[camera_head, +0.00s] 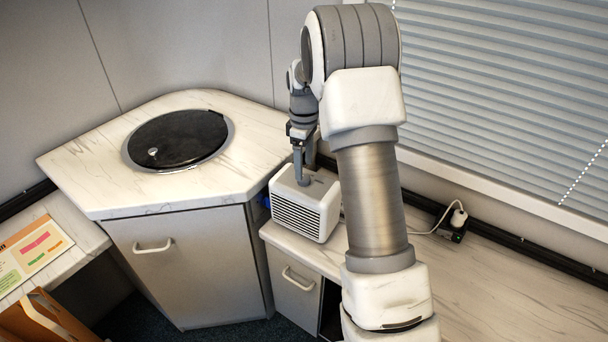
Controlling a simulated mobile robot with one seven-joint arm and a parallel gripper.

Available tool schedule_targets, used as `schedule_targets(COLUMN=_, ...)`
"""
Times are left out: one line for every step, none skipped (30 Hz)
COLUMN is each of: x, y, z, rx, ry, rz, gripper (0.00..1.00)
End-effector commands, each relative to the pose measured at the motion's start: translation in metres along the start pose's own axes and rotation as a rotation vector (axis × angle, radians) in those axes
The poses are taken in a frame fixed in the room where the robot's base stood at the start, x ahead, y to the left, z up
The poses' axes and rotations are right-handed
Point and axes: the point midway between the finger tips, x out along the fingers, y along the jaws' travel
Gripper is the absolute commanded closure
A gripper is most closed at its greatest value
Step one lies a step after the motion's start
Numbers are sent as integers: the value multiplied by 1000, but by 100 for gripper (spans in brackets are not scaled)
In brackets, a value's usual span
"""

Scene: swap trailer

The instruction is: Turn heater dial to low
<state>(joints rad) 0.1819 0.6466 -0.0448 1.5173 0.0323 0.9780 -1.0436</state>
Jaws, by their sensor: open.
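A small white heater (332,208) with a dark slatted front grille stands on the marbled counter, just right of the corner cabinet. My gripper (305,176) points down over the heater's top, with its fingers at or just above the top surface. The jaws are open, though the gap between them is hard to make out from this side. The dial is not clear; it is small and at least partly hidden by the fingers. Its setting cannot be read. My arm covers the area just right of the heater.
The corner counter (85,190) with a round black lid (178,138) stands left of the heater. A plug in a black socket box (452,228) sits at the back right with a white cable. Window blinds (500,80) hang behind. The right counter (500,300) is clear.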

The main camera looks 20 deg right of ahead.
Motion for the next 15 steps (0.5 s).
schedule_targets(x=11, y=-1, z=0, rx=0, ry=-2, rz=-2, gripper=26)
schedule_targets(x=15, y=-1, z=0, rx=0, ry=-2, rz=-3, gripper=26)
schedule_targets(x=20, y=-1, z=0, rx=0, ry=-1, rz=-2, gripper=26)
schedule_targets(x=24, y=0, z=0, rx=1, ry=-1, rz=-1, gripper=26)
schedule_targets(x=27, y=0, z=0, rx=1, ry=-1, rz=-1, gripper=26)
schedule_targets(x=30, y=0, z=0, rx=1, ry=0, rz=-2, gripper=26)
schedule_targets(x=32, y=0, z=0, rx=1, ry=0, rz=-1, gripper=26)
schedule_targets(x=34, y=0, z=0, rx=1, ry=0, rz=-1, gripper=26)
schedule_targets(x=36, y=0, z=0, rx=1, ry=1, rz=0, gripper=26)
schedule_targets(x=37, y=0, z=0, rx=1, ry=1, rz=0, gripper=26)
schedule_targets(x=37, y=0, z=0, rx=1, ry=1, rz=0, gripper=26)
schedule_targets(x=38, y=0, z=0, rx=1, ry=1, rz=0, gripper=26)
schedule_targets(x=38, y=0, z=0, rx=1, ry=1, rz=0, gripper=26)
schedule_targets(x=38, y=0, z=0, rx=1, ry=1, rz=1, gripper=26)
schedule_targets(x=38, y=0, z=0, rx=1, ry=1, rz=1, gripper=26)
